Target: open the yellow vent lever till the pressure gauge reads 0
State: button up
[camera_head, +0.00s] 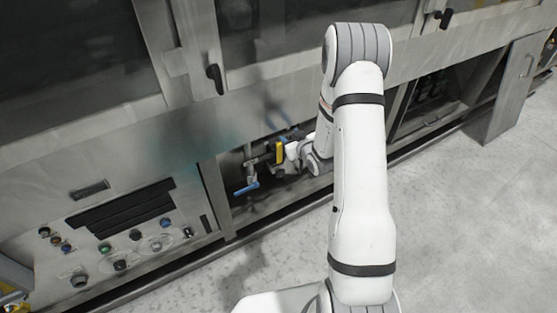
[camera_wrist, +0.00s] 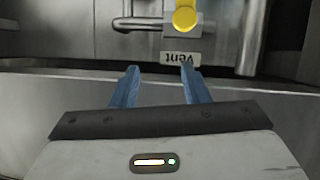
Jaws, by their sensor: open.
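The yellow vent lever (camera_head: 279,152) is on the piping inside the low open bay of the machine, and its handle hangs roughly upright in the head view. Its rounded yellow end also shows at the top of the wrist view (camera_wrist: 185,18), above an upside-down "vent" label (camera_wrist: 180,58). My gripper (camera_wrist: 158,72) has two blue fingers spread apart with nothing between them. The fingers point towards the label and the lever, apart from the yellow part. In the head view my arm reaches into the bay just right of the lever. I cannot make out the pressure gauge in either view.
A blue-handled valve (camera_head: 247,187) sits lower left of the yellow lever. A control panel (camera_head: 125,235) with several buttons is to the left. Metal pipes (camera_wrist: 249,35) flank the label. A metal door (camera_head: 515,85) stands open at right. The grey floor (camera_head: 455,230) is clear.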

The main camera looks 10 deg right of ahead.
jog(key=t+y+b, duration=0.2)
send_near(280, 157)
jog(key=w+r, duration=0.2)
jog(key=w, duration=0.3)
notch_tip(280, 157, down, 4)
jog(key=s+t, duration=0.2)
jog(key=shift+m+y, duration=0.3)
jog(key=shift+y, duration=0.1)
jog(key=x, duration=0.5)
jog(key=b+x, duration=0.1)
jog(key=x, duration=0.1)
jog(key=shift+w+a, duration=0.15)
jog(key=shift+a, duration=0.3)
jog(key=shift+c, duration=0.2)
grip_shut()
